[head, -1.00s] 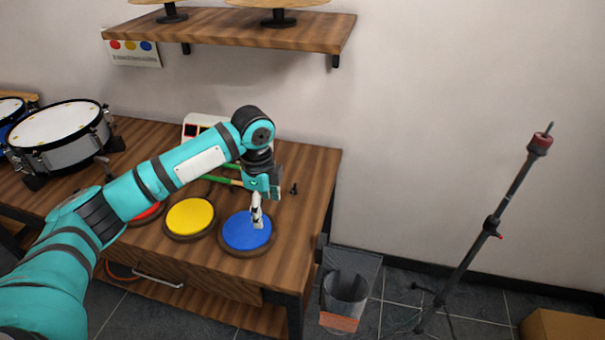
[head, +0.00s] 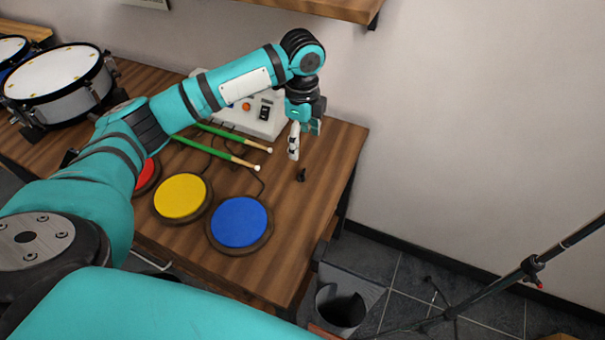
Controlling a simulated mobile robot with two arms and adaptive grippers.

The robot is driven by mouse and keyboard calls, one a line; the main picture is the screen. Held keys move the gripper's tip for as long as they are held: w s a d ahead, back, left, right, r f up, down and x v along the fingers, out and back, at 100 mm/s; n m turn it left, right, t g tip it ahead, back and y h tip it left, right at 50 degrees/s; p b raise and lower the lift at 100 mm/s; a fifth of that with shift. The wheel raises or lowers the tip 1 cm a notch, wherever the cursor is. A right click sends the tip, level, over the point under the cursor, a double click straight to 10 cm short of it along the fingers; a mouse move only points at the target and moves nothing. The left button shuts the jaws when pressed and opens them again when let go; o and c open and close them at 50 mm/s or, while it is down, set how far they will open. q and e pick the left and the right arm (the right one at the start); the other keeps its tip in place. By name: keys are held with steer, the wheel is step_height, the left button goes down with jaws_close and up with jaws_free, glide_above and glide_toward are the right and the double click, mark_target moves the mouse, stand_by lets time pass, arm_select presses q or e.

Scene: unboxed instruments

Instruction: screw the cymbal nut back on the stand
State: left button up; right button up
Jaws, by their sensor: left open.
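A small black piece, which looks like the cymbal nut (head: 301,175), lies on the wooden table near its right end. My left gripper (head: 297,146) points down just behind and above it, open with nothing seen between its fingers. The gripper and the nut are apart. The cymbal stand (head: 490,290) leans at the lower right, on the tiled floor beyond the table; its top is outside the view. My right gripper does not show.
Blue (head: 239,222), yellow (head: 181,196) and red (head: 147,175) pads lie on the table (head: 272,266). Green drumsticks (head: 222,145) and a white box (head: 247,118) lie behind them. A drum (head: 60,84) stands left. A dark bin (head: 340,307) is below the right end.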

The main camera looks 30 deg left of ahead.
arm_select(q)
glide_above(301, 173)
steer(key=f, duration=0.6)
steer(key=shift+s+d+f, duration=0.1)
steer(key=shift+d+f, duration=0.1)
steer(key=shift+d, duration=0.05)
steer(key=shift+f, duration=0.3)
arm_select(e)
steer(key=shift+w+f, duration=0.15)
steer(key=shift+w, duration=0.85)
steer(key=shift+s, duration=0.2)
arm_select(q)
steer(key=shift+s+f, duration=0.1)
steer(key=shift+f, duration=0.35)
steer(key=f, duration=0.4)
steer(key=shift+s+f+b, duration=0.15)
steer(key=shift+s+b, duration=0.05)
steer(key=shift+b, duration=0.1)
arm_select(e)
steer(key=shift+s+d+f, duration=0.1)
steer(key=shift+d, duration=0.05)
arm_select(q)
steer(key=c, duration=1.2)
